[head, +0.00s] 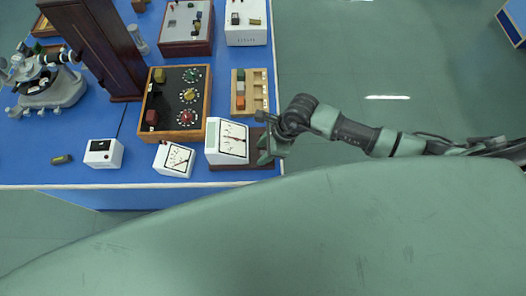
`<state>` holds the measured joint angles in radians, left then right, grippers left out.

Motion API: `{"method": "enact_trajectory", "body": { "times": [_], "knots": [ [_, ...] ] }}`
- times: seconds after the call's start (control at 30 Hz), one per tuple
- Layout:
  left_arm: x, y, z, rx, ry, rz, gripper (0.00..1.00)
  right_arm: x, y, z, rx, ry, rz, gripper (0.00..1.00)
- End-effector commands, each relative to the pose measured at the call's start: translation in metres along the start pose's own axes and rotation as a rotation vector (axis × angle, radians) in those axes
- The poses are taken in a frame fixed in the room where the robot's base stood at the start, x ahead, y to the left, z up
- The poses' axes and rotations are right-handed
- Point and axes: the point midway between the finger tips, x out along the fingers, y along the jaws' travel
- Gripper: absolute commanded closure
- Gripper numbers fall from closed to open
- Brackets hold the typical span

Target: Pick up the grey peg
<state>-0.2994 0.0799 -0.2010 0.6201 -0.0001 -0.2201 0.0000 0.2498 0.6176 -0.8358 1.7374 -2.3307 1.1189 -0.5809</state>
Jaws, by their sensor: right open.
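A small wooden rack (249,112) lies on the blue bench top and holds several small coloured blocks or pegs in its left row. A pale grey peg (240,88) sits in this row, between a dark greenish one and an orange one (240,102). My right gripper (266,150) is open at the front right edge of the bench, beside a white dial meter and nearer to me than the rack. It is apart from the grey peg, and I see nothing held in it. My left gripper is not in view.
The white dial meter (227,141) stands just left of my right gripper. A second small meter (174,160), a black panel box with knobs (173,105) and a tall dark wooden column (106,50) stand further left. Bare floor lies right of the bench.

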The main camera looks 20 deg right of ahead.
Motion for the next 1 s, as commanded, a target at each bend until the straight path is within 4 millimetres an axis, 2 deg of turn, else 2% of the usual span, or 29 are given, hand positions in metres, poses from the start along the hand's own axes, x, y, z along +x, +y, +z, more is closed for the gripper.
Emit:
{"method": "enact_trajectory", "body": {
  "times": [0.07,0.23,0.57,0.73,0.87,1.0],
  "knots": [
    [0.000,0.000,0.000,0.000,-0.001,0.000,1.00,0.000,0.000,0.000,0.000,0.000,0.000,0.56],
    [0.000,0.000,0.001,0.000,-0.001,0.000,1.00,0.000,0.000,0.000,0.001,0.000,0.000,1.00],
    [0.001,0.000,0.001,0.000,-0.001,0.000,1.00,-0.001,0.000,0.000,0.000,-0.001,-0.001,1.00],
    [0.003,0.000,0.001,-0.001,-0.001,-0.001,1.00,-0.009,-0.001,0.004,0.000,-0.001,-0.002,1.00],
    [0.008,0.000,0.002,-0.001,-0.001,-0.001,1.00,-0.026,-0.001,0.011,-0.002,-0.003,-0.003,1.00],
    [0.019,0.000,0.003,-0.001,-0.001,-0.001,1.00,-0.059,-0.002,0.024,-0.006,-0.003,-0.007,1.00]
  ]
}}
